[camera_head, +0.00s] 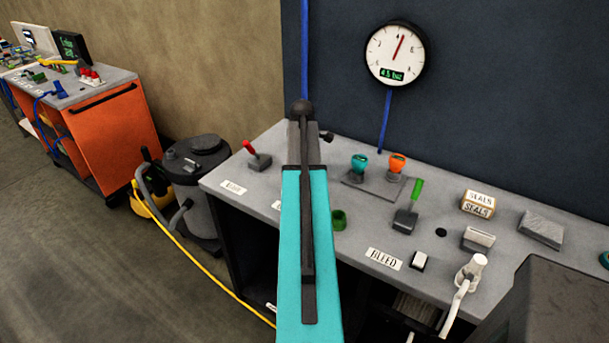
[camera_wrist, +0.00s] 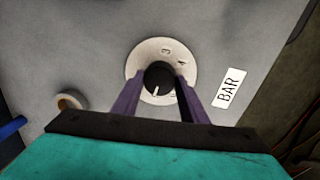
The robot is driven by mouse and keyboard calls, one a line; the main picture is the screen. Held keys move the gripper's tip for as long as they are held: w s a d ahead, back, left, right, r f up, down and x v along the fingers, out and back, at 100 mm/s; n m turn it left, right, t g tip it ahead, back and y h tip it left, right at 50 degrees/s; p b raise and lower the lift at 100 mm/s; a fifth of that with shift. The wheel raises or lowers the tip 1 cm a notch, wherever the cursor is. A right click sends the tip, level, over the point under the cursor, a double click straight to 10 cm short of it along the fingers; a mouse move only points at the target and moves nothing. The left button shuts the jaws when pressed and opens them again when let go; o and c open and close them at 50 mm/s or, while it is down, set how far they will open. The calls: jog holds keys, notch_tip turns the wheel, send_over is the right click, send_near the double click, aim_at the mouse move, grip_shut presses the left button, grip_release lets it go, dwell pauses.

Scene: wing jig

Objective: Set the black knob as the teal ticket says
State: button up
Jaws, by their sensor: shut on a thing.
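The black knob (camera_wrist: 159,74) shows in the wrist view at the centre of a round white dial plate (camera_wrist: 135,66). Its white mark points toward the bottom of the picture. A 3 and what looks like a 4 show on the plate's upper part; its lower part is partly covered. My gripper (camera_wrist: 158,82) has its two dark purple fingers on either side of the knob, shut on it. In the head view my teal arm hides the gripper and the knob. I cannot make out a teal ticket in either view.
A white BAR label (camera_wrist: 229,88) lies beside the dial. A wall gauge (camera_head: 397,54) has a red needle and a green readout that seems to say 4.5 bar. The grey bench (camera_head: 340,258) bears a red lever (camera_head: 249,147), a green-handled lever (camera_head: 415,192) and a SEALS box (camera_head: 478,203).

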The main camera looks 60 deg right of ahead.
jog(key=shift+n, duration=0.6)
jog(key=o, duration=1)
jog(key=shift+o, duration=0.2)
jog(key=shift+r, duration=0.15)
notch_tip(320, 180, up, 14)
jog(key=b, duration=0.3)
jog(key=shift+a+f, duration=0.25)
jog(key=shift+a, duration=0.15)
jog(key=shift+s+r, duration=0.1)
